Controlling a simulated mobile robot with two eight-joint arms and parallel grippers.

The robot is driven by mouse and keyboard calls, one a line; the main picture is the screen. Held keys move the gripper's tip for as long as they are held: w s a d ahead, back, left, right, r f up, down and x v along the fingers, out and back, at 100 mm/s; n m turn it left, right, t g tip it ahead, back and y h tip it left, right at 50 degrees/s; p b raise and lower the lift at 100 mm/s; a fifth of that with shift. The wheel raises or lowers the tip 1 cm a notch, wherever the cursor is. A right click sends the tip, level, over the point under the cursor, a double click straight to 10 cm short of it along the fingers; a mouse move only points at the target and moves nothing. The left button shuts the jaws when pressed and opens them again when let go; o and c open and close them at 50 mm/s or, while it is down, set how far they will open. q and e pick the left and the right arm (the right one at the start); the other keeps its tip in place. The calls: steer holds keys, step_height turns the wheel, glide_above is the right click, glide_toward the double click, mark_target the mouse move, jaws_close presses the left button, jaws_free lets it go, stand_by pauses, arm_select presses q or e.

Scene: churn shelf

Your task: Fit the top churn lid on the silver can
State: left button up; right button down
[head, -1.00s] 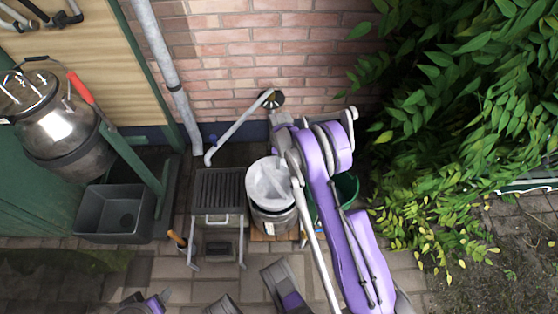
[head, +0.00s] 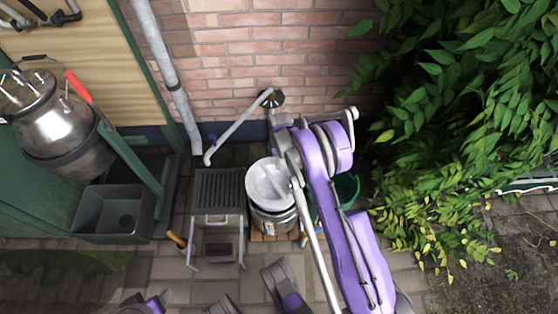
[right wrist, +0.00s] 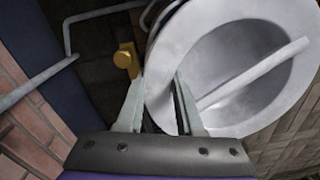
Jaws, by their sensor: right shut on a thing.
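The churn lid (head: 267,180) is a pale grey round dish with a raised rim and a bar across it. In the head view it appears over the mouth of the silver can (head: 274,222), beside the slatted stand. Whether it touches the can's rim cannot be told. My right gripper (right wrist: 160,112) is shut on the near rim of the lid, which fills the right of the right wrist view (right wrist: 215,75). In the head view my purple right arm partly covers the lid's right edge and the can.
A dark slatted stand (head: 217,190) is left of the can, a green bucket (head: 347,188) right of it. A brick wall (head: 245,50) with a grey pipe (head: 165,60) is behind. A steel churn (head: 60,130) and dark tub (head: 113,213) are far left; foliage (head: 470,120) is right.

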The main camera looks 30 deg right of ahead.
steer(key=shift+f, duration=0.25)
stand_by(0.3)
steer(key=shift+f+b, duration=0.5)
steer(key=shift+b, duration=0.1)
steer(key=shift+f, duration=0.15)
steer(key=shift+f, duration=0.2)
steer(key=shift+f+b, duration=0.5)
steer(key=shift+f, duration=0.3)
steer(key=shift+f, duration=0.2)
steer(key=shift+f, duration=0.75)
